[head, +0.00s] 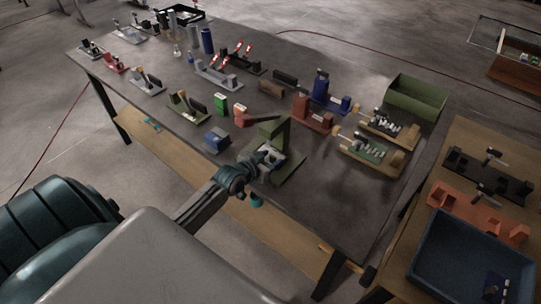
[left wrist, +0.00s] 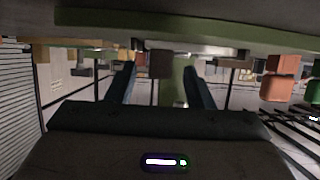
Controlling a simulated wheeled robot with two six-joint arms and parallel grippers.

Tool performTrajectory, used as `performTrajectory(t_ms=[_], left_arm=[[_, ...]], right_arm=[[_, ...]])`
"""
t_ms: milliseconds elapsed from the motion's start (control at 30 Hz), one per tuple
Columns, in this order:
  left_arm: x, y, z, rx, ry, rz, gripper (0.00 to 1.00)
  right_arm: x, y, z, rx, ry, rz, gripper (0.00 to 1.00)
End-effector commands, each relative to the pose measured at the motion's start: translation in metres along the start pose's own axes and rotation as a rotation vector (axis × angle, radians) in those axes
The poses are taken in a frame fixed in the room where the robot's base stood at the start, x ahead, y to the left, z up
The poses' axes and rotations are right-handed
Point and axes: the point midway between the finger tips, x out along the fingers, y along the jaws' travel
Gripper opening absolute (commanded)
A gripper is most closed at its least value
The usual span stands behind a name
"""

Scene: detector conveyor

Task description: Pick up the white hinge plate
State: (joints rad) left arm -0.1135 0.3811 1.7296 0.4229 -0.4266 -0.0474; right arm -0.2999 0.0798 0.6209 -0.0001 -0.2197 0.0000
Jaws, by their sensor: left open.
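My left gripper (head: 266,157) is at the green fixture (head: 289,168) near the table's front edge. A small pale piece (head: 273,153), which may be the white hinge plate, shows at the fixture beside the gripper, partly hidden by it. I cannot tell its exact shape. In the left wrist view the two dark fingers of the left gripper (left wrist: 160,88) are apart. A green post (left wrist: 178,75) and a dark block (left wrist: 160,64) show between or beyond them. No plate is clearly seen between the fingers. My right gripper is not in view.
Red-brown (head: 314,115) and tan (head: 372,157) fixtures stand to the right, with a green bin (head: 416,98) behind. A second table holds a blue tray (head: 440,250). The front right tabletop is clear.

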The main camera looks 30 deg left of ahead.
Motion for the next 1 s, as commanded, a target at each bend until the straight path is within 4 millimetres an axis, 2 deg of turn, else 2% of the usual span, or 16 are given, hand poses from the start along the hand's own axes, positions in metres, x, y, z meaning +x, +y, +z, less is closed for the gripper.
performTrajectory(t_ms=[33,200,267,300,667,967,1000], left_arm=[[0.0,0.0,0.0,0.0,0.0,0.0,0.47],[0.0,0.0,0.0,0.0,0.0,0.0,0.14],[0.0,0.0,0.0,0.0,0.0,0.0,0.02],[0.0,0.0,0.0,0.0,-0.001,0.0,0.0],[-0.002,0.0,-0.004,0.003,0.001,0.0,0.0],[-0.014,0.0,-0.034,0.004,0.004,0.001,0.0],[-0.022,0.005,-0.027,0.003,-0.001,0.001,0.0]], right_arm=[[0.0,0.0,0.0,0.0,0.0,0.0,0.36],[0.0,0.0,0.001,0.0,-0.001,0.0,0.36],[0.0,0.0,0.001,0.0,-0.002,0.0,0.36],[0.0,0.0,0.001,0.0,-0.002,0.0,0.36],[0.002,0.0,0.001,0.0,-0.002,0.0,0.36],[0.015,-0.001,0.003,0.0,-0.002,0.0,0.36],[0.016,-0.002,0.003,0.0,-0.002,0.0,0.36]])
